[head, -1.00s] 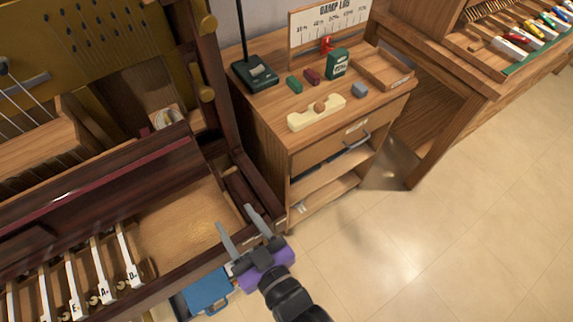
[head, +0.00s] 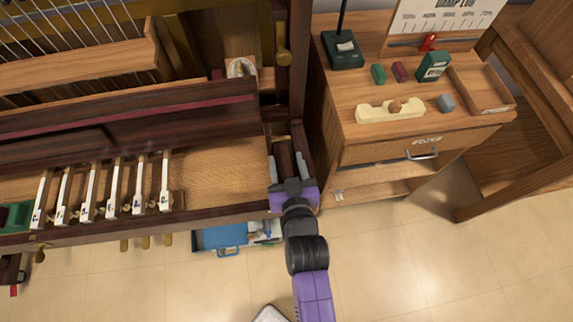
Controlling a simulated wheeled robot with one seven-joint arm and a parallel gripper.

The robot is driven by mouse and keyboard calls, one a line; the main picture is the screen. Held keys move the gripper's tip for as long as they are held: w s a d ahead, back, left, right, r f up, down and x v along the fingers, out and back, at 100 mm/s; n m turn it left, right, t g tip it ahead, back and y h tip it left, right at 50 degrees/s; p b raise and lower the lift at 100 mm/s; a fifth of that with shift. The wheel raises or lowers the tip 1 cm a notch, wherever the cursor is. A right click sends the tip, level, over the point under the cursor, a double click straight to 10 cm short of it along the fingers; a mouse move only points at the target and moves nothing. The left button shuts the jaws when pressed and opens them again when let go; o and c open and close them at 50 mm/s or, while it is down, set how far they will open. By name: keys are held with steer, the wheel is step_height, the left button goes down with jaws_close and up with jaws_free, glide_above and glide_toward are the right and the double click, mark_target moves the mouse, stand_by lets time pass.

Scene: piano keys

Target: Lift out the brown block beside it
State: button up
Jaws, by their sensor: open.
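A long dark brown block (head: 286,155) sits in the slot at the right end of the piano's key bed. My gripper (head: 288,167) is over this end of the piano, open, its two grey fingers on the left and right of the block. I cannot tell whether the fingers touch the block or how deep they reach. The near end of the block is hidden by my purple and dark gripper body. A row of lettered white keys (head: 114,190) stands to the left, beyond a bare wooden stretch of the bed (head: 215,172).
The dark case post (head: 299,60) rises just behind the slot. A wooden cabinet (head: 375,155) with small blocks and a cream holder (head: 389,112) stands close on the right. A blue toolbox (head: 222,238) is on the floor in front. Floor on the right is open.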

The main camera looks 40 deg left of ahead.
steer(key=shift+w+a+f, duration=0.15)
steer(key=shift+w+a, duration=0.2)
steer(key=shift+a, duration=0.05)
jaws_close()
